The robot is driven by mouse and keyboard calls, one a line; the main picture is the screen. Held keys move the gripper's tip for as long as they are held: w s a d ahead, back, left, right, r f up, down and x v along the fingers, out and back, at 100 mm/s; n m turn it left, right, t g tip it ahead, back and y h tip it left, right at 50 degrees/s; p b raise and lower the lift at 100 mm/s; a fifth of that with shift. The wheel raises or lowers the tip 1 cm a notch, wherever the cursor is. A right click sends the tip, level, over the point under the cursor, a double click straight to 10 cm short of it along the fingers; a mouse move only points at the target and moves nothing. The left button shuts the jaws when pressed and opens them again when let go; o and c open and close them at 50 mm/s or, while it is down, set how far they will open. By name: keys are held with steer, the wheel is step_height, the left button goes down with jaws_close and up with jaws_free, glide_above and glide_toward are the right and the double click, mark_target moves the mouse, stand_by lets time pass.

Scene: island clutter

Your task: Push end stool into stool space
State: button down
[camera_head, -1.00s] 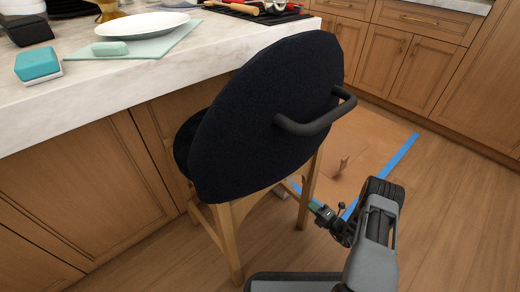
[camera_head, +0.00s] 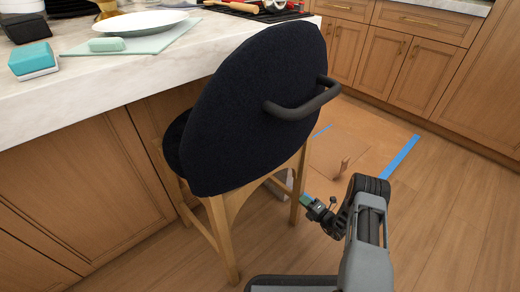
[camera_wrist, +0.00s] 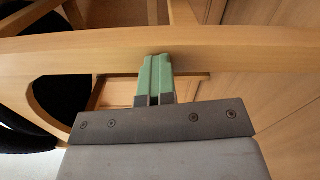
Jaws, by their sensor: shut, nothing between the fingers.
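The end stool (camera_head: 250,120) has a dark blue round back, a black bar handle and wooden legs, and stands beside the island in the head view. Its seat is partly under the counter edge. My gripper (camera_head: 305,200) is low at the right of the stool, by its right rear leg. In the wrist view my gripper (camera_wrist: 155,62) shows shut green fingers, with tips against or very close to a wooden part of the stool (camera_wrist: 220,50). Blue tape (camera_head: 402,157) marks a floor area behind the stool at the right.
The island counter (camera_head: 100,85) holds a plate (camera_head: 140,23), a light green board (camera_head: 145,42) and a teal box (camera_head: 33,60). Wooden cabinets (camera_head: 400,55) line the back. Open floor (camera_head: 450,220) lies at the right. Another dark seat (camera_head: 70,6) shows across the island.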

steer(key=shift+b+x, duration=0.3)
steer(key=shift+x, duration=1.05)
steer(key=shift+s+a, duration=0.15)
steer(key=shift+p+v, duration=0.4)
steer(key=shift+v, duration=2.25)
